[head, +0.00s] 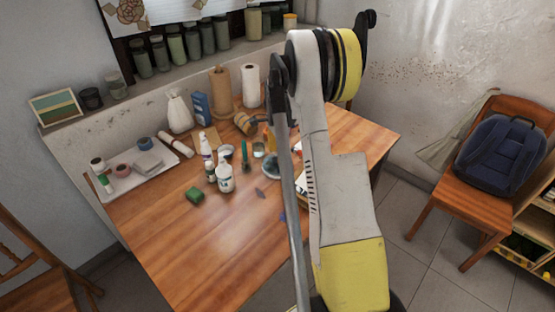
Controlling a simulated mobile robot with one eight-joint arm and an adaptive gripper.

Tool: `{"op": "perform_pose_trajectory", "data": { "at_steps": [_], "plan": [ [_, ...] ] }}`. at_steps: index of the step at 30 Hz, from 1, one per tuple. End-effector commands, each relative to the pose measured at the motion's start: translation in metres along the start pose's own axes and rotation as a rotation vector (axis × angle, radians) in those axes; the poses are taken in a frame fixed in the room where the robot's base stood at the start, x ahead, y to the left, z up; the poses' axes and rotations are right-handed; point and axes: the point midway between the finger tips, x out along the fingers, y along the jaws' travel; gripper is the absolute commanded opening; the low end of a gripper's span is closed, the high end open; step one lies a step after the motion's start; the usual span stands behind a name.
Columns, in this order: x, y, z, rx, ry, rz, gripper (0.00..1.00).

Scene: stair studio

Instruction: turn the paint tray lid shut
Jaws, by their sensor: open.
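My arm rises through the middle of the head view and covers part of the wooden table (170,235). My gripper does not show. No paint tray with a lid can be made out for sure. A small pale thing (299,184) shows only in part at the arm's left edge; I cannot tell whether it is the paint tray or how any lid stands.
A white tray (110,192) with tape rolls lies at the table's left. Paper rolls (250,86) stand behind. A chair with a blue backpack (500,155) is right. The table's front left is clear.

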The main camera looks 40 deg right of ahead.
Motion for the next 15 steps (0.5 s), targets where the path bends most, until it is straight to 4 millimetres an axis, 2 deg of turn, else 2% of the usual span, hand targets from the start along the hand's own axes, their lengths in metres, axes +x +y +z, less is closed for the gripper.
{"op": "perform_pose_trajectory", "data": {
  "at_steps": [3,9,15],
  "plan": [
    [-0.029,0.000,0.000,0.000,0.000,0.000,0.50],
    [-0.070,0.000,0.000,0.000,0.000,0.000,0.50],
    [-0.090,0.000,0.000,0.000,0.000,0.000,0.50]
  ]
}}
